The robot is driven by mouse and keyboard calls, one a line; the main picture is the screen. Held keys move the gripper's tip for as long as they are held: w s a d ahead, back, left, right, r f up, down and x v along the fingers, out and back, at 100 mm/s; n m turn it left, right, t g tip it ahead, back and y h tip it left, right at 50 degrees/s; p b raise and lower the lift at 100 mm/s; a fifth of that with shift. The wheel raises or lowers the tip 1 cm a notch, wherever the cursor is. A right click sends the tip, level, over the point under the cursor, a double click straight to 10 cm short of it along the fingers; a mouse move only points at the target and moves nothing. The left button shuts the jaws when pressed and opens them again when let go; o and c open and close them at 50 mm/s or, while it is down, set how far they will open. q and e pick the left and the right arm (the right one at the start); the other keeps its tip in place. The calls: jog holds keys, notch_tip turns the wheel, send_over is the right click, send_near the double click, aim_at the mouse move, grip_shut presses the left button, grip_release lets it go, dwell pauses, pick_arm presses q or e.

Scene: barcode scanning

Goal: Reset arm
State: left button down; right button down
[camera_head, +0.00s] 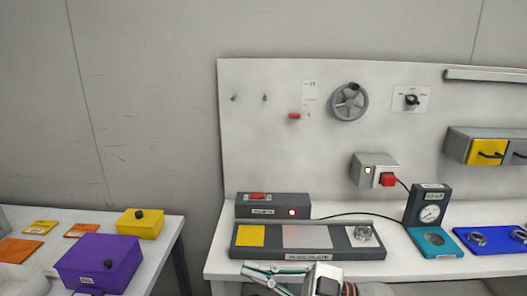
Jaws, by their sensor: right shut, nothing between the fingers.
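My right gripper (262,279) shows at the bottom middle of the head view, in front of the white workbench's near edge. Its fingers point left, lie close together and hold nothing. The rest of my right arm is mostly cut off by the bottom edge. My left gripper is not in the head view.
The workbench (402,270) carries a dark tray (275,253) with a yellow square, a gauge stand (428,208) and a blue tray (487,247). At left, a table (172,228) holds a purple box (99,262) and a yellow box (139,224). A gap separates both tables.

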jog(key=w+d+f+m+t+h, duration=0.1)
jog(key=d+f+m+t+h, duration=0.55)
jog(key=f, duration=0.35)
jog(key=w+d+f+m+t+h, duration=0.1)
jog(key=d+f+m+t+h, duration=0.5)
jog(key=f+m, duration=0.25)
jog(key=s+d+f+m+g+h, duration=0.1)
jog(key=s+d+f+g+h, duration=0.1)
jog(key=s+d+f, duration=0.2)
jog(key=s+d+f+m+g+h, duration=0.1)
jog(key=s+d+f+g+h, duration=0.2)
jog(key=s+f, duration=0.7)
notch_tip(320, 180, down, 5)
jog(key=shift+s+d+f, duration=0.15)
jog(key=shift+s+d, duration=0.05)
jog(key=shift+d, duration=1)
jog(key=shift+h, duration=0.25)
